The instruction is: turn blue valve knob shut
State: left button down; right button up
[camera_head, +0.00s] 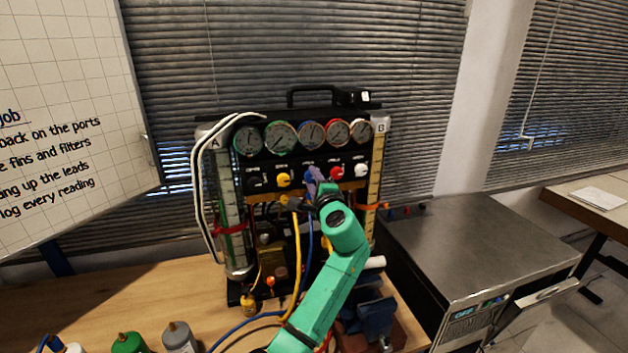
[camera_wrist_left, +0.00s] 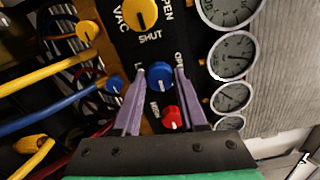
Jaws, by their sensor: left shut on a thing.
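The blue valve knob (camera_wrist_left: 159,75) is on the black valve panel of the gauge rig, between a yellow knob and a red knob. In the head view the blue knob (camera_head: 308,176) is partly hidden by my left gripper (camera_head: 315,180). In the left wrist view the two purple fingers of my left gripper (camera_wrist_left: 158,82) stand on either side of the blue knob and are shut on it. I cannot tell which way its pointer faces. My right gripper is not in view.
The yellow knob (camera_head: 284,179) and red knob (camera_head: 337,173) sit close on either side. Dial gauges (camera_head: 312,134) line the top of the rig. Yellow hoses (camera_head: 297,260) and blue hoses hang below. A grey metal cabinet (camera_head: 480,245) stands at the right.

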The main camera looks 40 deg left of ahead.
pick_arm(q)
jog(key=shift+c, duration=2.2)
grip_release()
jog(key=shift+a+r, duration=0.2)
jog(key=shift+r, duration=0.15)
jog(key=shift+a+f, duration=0.2)
jog(key=shift+f, duration=0.05)
jog(key=b+v, duration=0.5)
jog(key=v, duration=0.9)
jog(key=shift+s+d, duration=0.2)
